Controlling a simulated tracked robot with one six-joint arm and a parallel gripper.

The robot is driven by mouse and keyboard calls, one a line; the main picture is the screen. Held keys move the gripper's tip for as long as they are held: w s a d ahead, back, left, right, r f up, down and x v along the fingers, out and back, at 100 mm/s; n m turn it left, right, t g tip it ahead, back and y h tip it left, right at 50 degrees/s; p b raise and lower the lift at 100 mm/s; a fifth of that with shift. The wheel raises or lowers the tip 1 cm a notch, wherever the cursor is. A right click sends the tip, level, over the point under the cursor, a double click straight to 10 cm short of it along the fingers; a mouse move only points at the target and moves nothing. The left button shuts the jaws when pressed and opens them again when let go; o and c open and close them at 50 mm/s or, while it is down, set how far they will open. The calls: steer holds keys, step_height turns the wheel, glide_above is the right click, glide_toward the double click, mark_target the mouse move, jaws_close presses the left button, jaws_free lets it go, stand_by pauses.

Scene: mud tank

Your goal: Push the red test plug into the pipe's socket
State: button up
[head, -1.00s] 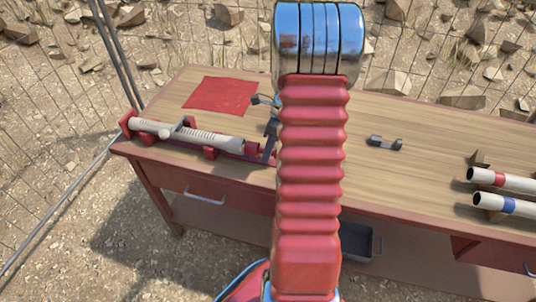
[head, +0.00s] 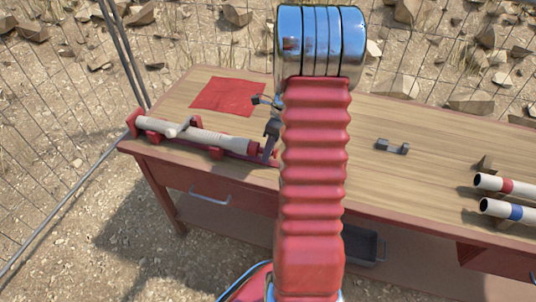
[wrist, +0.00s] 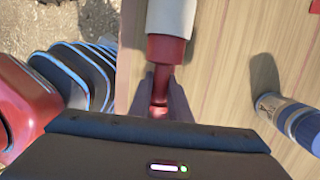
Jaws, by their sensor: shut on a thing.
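The white pipe (head: 202,135) lies in red holders along the front left of the bench. It also shows at the top of the wrist view (wrist: 172,15). The red test plug (wrist: 165,49) is in line with the pipe, its wide part meeting the pipe's end; how deep it sits in the socket I cannot tell. In the head view the plug (head: 256,148) is at the pipe's right end. My gripper (wrist: 161,86) is shut on the plug's narrower stem. In the head view my gripper (head: 270,142) is partly hidden by my arm.
A red cloth (head: 228,97) lies behind the pipe. A small grey bracket (head: 392,147) stands right of my arm. Two pipes with red (head: 507,186) and blue (head: 516,212) bands lie at right. A blue-and-white cylinder (wrist: 289,119) is right of my gripper. Bench middle is mostly clear.

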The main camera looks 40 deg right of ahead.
steer(key=shift+w+a, duration=0.35)
steer(key=shift+w, duration=0.3)
steer(key=shift+w+a, duration=0.3)
steer(key=shift+w, duration=0.35)
steer(key=o, duration=0.9)
steer(key=v, duration=1.3)
steer(key=shift+s+d+r, duration=0.1)
steer(key=shift+d+r, duration=0.05)
steer(key=shift+r, duration=0.2)
steer(key=shift+n, duration=0.3)
